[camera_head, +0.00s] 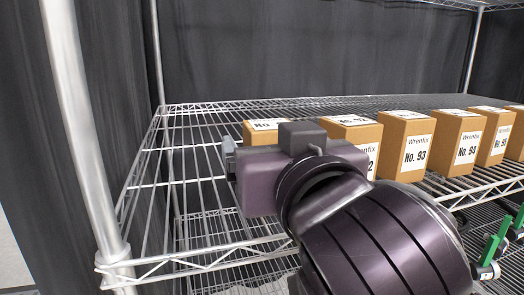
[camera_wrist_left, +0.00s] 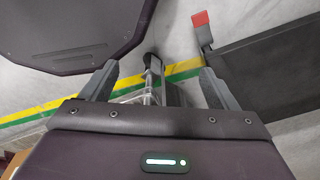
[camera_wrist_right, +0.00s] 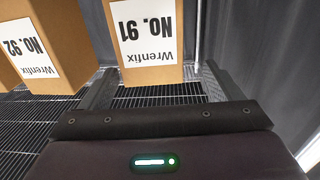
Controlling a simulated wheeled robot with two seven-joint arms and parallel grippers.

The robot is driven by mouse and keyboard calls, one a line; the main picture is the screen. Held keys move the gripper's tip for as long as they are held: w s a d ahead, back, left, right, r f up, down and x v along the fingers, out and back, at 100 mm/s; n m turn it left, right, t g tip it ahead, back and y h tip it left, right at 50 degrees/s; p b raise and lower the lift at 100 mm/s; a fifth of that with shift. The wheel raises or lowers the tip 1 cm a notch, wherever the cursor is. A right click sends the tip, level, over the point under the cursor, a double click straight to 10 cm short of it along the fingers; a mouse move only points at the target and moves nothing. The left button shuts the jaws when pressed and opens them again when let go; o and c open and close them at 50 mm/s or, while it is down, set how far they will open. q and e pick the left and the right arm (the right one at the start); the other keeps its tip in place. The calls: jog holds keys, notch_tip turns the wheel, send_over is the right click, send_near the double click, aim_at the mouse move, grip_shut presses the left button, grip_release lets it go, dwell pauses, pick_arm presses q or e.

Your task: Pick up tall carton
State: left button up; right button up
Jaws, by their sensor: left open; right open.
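Several tan cartons with white labels stand in a row on the wire shelf (camera_head: 185,150). The carton marked No. 91 (camera_head: 265,125) is mostly hidden behind my right gripper (camera_head: 230,158) in the head view. In the right wrist view, carton No. 91 (camera_wrist_right: 149,74) stands ahead of my open right gripper (camera_wrist_right: 157,82), its lower part between the fingers. I cannot tell whether they touch it. Carton No. 92 (camera_wrist_right: 45,20) is on its left there. My left gripper (camera_wrist_left: 158,88) is open and empty, over the floor.
Cartons No. 93 (camera_head: 405,130), No. 94 (camera_head: 458,125) and No. 95 (camera_head: 495,120) continue the row to the right. A metal post (camera_head: 85,130) rises at the shelf's left front. Green-handled items (camera_head: 497,238) show at the lower right. The shelf left of the row is bare.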

aim_at(267, 121)
jog(key=w+p, duration=0.2)
jog(key=w+r+p, duration=0.1)
jog(key=w, duration=0.1)
jog(key=shift+a+r+p, duration=0.1)
jog(key=shift+a+p, duration=0.05)
jog(key=shift+p, duration=0.2)
jog(key=shift+p+x, duration=0.6)
jog(key=shift+x, duration=0.6)
jog(key=shift+w+f, duration=0.35)
jog(key=shift+s, duration=0.1)
jog(key=c, duration=0.8)
pick_arm(q)
jog(key=s+r, duration=0.1)
jog(key=r, duration=0.2)
jog(key=s+r, duration=0.1)
jog(key=r, duration=0.1)
jog(key=shift+s+d, duration=0.15)
jog(key=shift+s, duration=0.2)
pick_arm(e)
jog(key=shift+r, duration=0.1)
jog(key=c, duration=0.5)
